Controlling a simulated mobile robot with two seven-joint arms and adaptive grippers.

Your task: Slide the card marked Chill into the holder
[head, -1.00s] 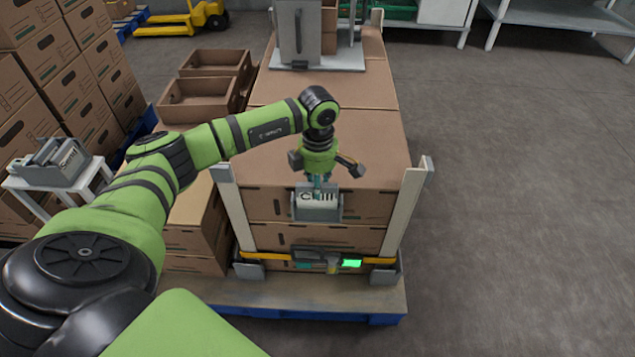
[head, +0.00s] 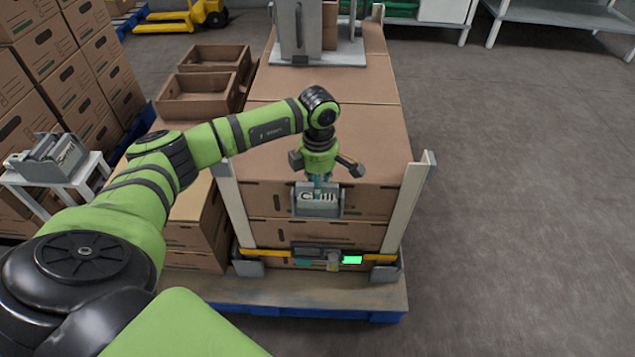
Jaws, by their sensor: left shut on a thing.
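The white card marked Chill (head: 318,198) is at the front face of the upper box on the pallet stack, its lettering facing me. My left gripper (head: 319,183) is above the card, fingers pointing down, shut on its top edge. The grey holder (head: 318,215) is on the box front, around or just behind the card. The card overlaps it, and I cannot tell how deep the card sits in it. My right gripper is not in view.
Pale corner posts (head: 417,198) flank the stack's front. A yellow and grey bar with a lit green panel (head: 352,259) crosses low in front. A small white table (head: 93,177) with a grey card rack (head: 48,160) stands left. Floor at right is clear.

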